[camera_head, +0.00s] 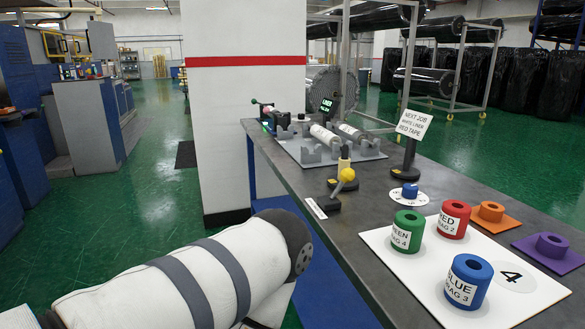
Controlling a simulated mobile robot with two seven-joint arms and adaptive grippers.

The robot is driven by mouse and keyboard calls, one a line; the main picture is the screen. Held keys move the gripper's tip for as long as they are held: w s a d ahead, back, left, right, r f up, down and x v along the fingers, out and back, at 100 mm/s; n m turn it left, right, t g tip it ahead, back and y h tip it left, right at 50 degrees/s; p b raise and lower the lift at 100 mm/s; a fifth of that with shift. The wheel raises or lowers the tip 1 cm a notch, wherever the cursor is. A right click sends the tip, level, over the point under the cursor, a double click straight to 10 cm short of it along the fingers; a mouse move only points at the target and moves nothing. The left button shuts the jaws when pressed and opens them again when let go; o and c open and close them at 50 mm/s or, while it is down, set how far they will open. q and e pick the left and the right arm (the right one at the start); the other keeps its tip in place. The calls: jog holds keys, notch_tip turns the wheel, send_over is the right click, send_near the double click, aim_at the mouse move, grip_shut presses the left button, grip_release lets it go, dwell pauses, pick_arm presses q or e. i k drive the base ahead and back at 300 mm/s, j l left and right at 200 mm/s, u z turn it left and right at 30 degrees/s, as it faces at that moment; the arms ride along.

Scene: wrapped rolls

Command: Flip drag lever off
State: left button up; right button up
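A small lever with a yellow ball knob (347,175) stands on a dark base (326,202) at the table's near left edge. Its arm slants up to the right. A small white label (316,208) lies beside the base, too small to read, so I cannot confirm this is the drag lever. A white padded arm of mine with grey bands crosses the lower left, short of the table. Neither gripper is visible.
The dark table (362,225) holds green (407,232), red (453,220) and blue (467,282) tape rolls on a white board (420,285). Orange (491,212) and purple (550,250) pieces lie right. A sign on a black stand (408,160) stands behind. A white pillar (240,110) rises beyond.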

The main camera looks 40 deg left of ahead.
aim_at(347, 174)
jog(key=i+l+u, duration=0.1)
jog(key=l+u, duration=0.6)
jog(key=u, duration=0.2)
jog(key=l+u, duration=0.4)
jog(key=i, duration=0.05)
